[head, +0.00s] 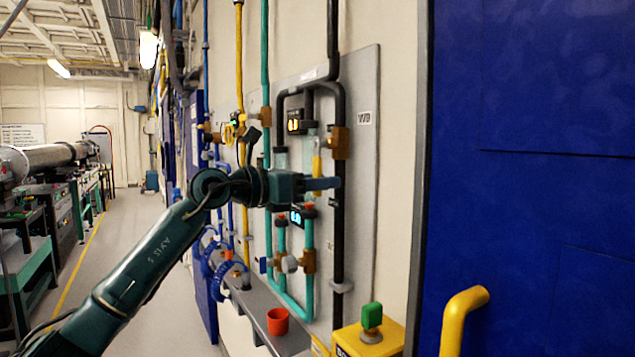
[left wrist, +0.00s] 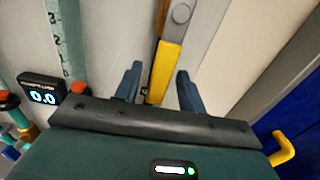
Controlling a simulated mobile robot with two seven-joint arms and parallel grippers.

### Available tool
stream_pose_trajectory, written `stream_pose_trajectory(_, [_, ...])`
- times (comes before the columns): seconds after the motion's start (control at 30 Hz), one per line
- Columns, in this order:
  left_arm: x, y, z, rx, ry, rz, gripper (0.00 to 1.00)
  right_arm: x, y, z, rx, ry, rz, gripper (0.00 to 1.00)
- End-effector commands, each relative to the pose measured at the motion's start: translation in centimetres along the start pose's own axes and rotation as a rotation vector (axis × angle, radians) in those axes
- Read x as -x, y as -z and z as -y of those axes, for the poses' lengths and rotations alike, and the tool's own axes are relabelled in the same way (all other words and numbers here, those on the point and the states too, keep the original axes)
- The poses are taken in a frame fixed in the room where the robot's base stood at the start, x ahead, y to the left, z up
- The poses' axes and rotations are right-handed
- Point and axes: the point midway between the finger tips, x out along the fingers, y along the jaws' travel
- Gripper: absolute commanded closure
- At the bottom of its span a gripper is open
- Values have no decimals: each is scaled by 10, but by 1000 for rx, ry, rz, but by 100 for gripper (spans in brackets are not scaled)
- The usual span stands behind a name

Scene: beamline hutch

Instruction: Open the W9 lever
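A yellow lever handle (head: 317,167) hangs down beside a brass valve body (head: 340,143) on the grey pipe panel in the head view. No label on it can be read as W9. My left gripper (head: 326,183) is at the lower part of this handle. In the left wrist view the yellow handle (left wrist: 167,70) runs between the two blue fingers of my left gripper (left wrist: 157,75). The fingers are open, with a gap visible on both sides of the handle. My right gripper is not in view.
The grey panel (head: 362,190) carries black and teal pipes and small displays. A ledge below holds an orange cup (head: 278,321). A yellow box with a green knob (head: 372,316) and a blue door (head: 540,180) with a yellow handle stand at right. The left aisle floor is clear.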

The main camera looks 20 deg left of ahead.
Motion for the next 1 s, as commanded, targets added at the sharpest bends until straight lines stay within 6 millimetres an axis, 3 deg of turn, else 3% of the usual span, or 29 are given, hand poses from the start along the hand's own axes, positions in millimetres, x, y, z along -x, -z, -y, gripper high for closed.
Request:
stream_pose_trajectory(0.27, [13,1,-1,-3,-3,1,60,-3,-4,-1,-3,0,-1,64])
stream_pose_trajectory(0.7, [105,4,-1,-2,-3,-2,60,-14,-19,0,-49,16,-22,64])
stream_pose_trajectory(1.0, [131,1,0,-1,-1,-1,60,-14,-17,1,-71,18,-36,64])
